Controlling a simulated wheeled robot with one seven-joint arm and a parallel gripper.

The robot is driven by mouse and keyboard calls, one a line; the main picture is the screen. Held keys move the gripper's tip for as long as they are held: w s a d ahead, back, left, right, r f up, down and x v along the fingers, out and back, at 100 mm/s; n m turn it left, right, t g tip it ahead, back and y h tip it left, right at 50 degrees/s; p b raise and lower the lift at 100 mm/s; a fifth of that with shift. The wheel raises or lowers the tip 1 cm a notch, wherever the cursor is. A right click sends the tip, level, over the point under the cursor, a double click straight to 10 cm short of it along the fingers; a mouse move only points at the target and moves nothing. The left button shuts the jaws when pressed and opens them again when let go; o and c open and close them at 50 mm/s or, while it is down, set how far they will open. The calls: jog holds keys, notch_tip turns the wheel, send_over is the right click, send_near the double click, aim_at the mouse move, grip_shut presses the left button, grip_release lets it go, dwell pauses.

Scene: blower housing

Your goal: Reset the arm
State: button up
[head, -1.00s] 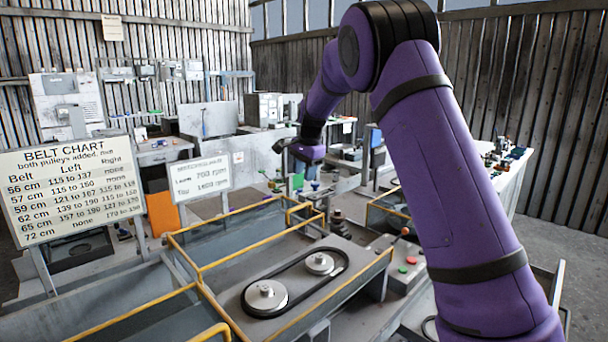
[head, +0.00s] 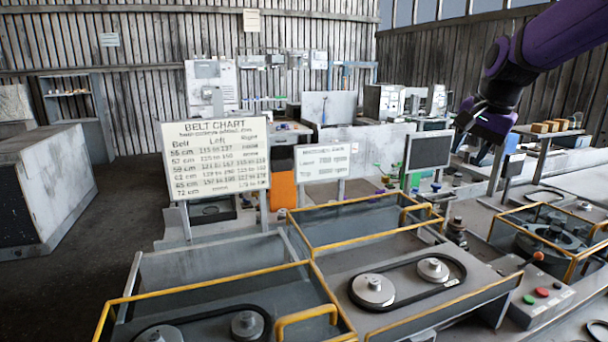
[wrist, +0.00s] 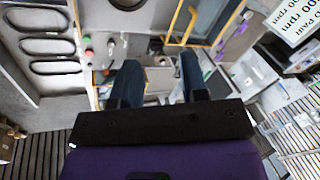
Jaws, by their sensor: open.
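My purple arm reaches in from the upper right of the head view. My gripper (head: 480,125) hangs in the air above the benches, to the right of the dark screen and apart from everything. In the wrist view my gripper (wrist: 162,75) shows two dark fingers standing apart with nothing between them. Below and beyond them, out of focus, lie a yellow-edged guard frame and a control box with coloured buttons.
A belt runs round two pulleys (head: 373,290) in front. A button box (head: 540,295) is at right. Yellow-railed guards (head: 365,238) surround the bays. Open floor (head: 110,225) lies left.

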jog(key=s+a+f+n+t+h, duration=0.1)
jog(key=s+a+f+n, duration=0.2)
jog(key=s, duration=2.5)
jog(key=n, duration=0.5)
jog(key=shift+s+f+n+t, duration=0.15)
jog(key=shift+s+n+t, duration=0.15)
jog(key=shift+t, duration=0.1)
